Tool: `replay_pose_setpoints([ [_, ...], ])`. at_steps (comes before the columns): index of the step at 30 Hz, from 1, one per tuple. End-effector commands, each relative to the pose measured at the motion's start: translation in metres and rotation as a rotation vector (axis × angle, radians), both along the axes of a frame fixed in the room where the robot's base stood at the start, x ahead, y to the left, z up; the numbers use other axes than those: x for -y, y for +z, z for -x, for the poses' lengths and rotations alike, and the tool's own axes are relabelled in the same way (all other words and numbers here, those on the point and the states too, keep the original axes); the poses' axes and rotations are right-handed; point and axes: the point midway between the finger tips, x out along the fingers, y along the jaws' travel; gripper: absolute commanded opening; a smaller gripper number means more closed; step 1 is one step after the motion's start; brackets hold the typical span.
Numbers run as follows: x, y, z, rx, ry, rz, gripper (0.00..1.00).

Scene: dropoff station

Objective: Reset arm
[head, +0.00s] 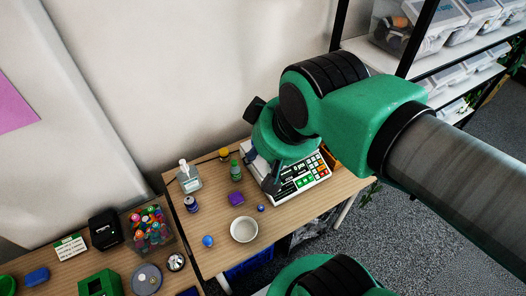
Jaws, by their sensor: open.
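My green and black arm reaches in from the right in the head view. Its end with my gripper (273,176) hangs over the white scale (318,187) at the right part of the wooden table. The dark fingers show only in part, just above the scale's left side; I see nothing held between them. The wrist hides the back of the scale. Whether the fingers touch the scale cannot be told.
A shelf with clear bins (440,30) stands at the right. A wall runs behind.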

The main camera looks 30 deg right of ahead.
Motion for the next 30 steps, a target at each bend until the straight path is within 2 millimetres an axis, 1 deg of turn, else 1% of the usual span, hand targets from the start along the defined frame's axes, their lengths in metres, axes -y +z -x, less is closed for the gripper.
replay_pose_setpoints([
  [7,0.000,-0.002,0.000,0.000,-0.001,0.000,0.42],
  [11,0.000,-0.011,0.000,0.000,-0.001,0.000,0.42],
  [14,0.000,-0.022,0.000,0.000,-0.001,0.000,0.42],
  [24,0.000,-0.074,0.000,0.000,-0.001,0.000,0.42],
  [27,0.000,-0.084,0.000,0.000,-0.001,0.000,0.42],
  [30,0.000,-0.090,0.000,0.000,-0.001,0.000,0.42],
])
